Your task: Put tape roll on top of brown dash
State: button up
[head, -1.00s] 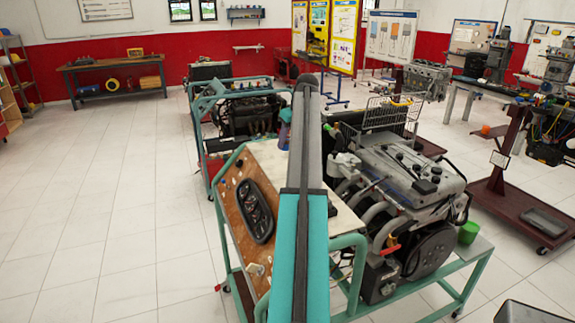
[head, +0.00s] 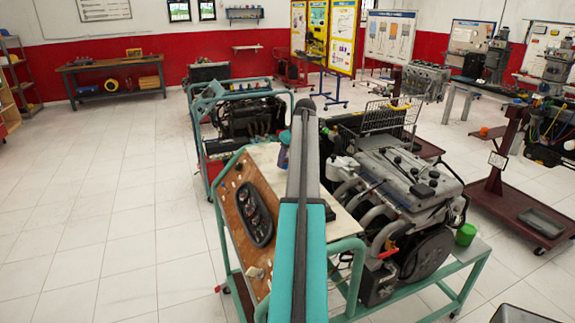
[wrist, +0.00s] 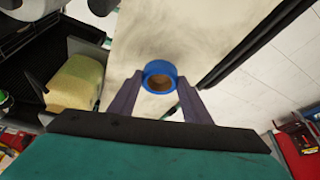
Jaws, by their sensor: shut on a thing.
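A blue tape roll (wrist: 160,77) with a brown core sits between the two purple-grey fingers of my gripper (wrist: 158,88) in the wrist view. The gripper is shut on it, above a pale board. The brown dash (head: 233,221) is a tilted brown panel on a green-framed stand, left of my arm in the head view. It carries a dark oval gauge cluster (head: 255,214). My arm hides part of the stand, and I cannot make out the tape roll in the head view.
A pale board (head: 345,222) lies beside the brown panel. A grey engine (head: 400,175) stands to its right, with a green cup (head: 466,234) at its corner. A wire basket (head: 386,118) is behind the engine. The tiled floor (head: 120,220) at left is clear.

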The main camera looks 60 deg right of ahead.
jog(key=shift+f+p, duration=0.35)
jog(key=shift+f, duration=1)
jog(key=shift+f, duration=0.1)
jog(key=o, duration=1.1)
jog(key=shift+c, duration=0.2)
jog(key=b+v, duration=0.3)
jog(key=v, duration=0.9)
jog(key=shift+w, duration=0.15)
